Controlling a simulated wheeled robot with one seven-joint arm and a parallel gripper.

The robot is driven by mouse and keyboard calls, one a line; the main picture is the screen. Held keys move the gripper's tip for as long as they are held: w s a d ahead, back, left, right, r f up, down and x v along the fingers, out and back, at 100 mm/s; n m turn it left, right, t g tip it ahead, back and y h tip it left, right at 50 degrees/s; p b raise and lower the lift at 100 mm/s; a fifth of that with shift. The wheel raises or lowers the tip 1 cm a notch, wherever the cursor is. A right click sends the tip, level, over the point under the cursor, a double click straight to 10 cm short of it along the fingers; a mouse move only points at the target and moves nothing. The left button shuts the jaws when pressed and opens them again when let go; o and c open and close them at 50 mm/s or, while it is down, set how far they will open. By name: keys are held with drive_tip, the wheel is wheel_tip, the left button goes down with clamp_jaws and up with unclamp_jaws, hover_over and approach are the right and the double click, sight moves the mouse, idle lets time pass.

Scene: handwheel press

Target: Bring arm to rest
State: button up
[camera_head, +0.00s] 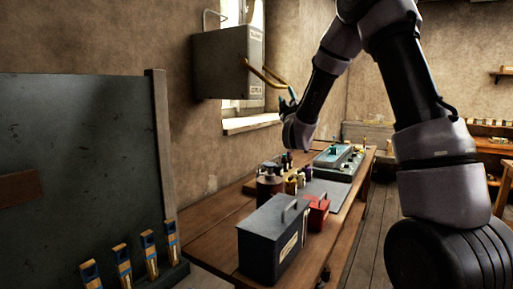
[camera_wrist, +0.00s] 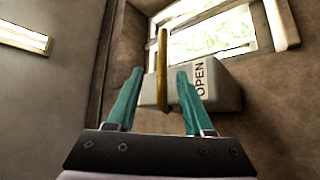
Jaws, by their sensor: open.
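My gripper (camera_head: 289,94) is at the end of my arm, which reaches in from the upper right of the head view. Its teal fingers are close to the end of a brass lever (camera_head: 262,74) on a grey wall box (camera_head: 228,62). In the wrist view my gripper (camera_wrist: 159,73) is open, fingers apart. The brass lever (camera_wrist: 162,65) shows upright in the gap between them; I cannot tell whether it lies between the fingers or beyond. The box (camera_wrist: 222,84) behind carries the word OPEN.
Below my gripper a wooden bench (camera_head: 214,235) holds a dark toolbox (camera_head: 272,240), a red box (camera_head: 318,212), bottles and a grey-green device (camera_head: 338,160). A dark panel (camera_head: 75,170) stands at left. A window (camera_wrist: 215,35) is behind the wall box.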

drive_tip(key=s+d+r+m+g, duration=0.3)
drive_tip(key=s+d+m+g, duration=0.35)
drive_tip(key=s, duration=0.25)
drive_tip(key=s+f+m+g, duration=0.2)
drive_tip(key=s+f+g, duration=0.1)
drive_tip(key=s, duration=0.7)
drive_tip(key=s+f+m+g+y, duration=0.1)
drive_tip(key=s+f+m+g, duration=0.2)
drive_tip(key=s, duration=0.7)
drive_tip(key=s+f+m+g+y, duration=0.1)
drive_tip(key=s+f+m+g, duration=0.2)
drive_tip(key=s, duration=0.7)
drive_tip(key=shift+g, duration=0.55)
drive_tip(key=shift+d, duration=0.1)
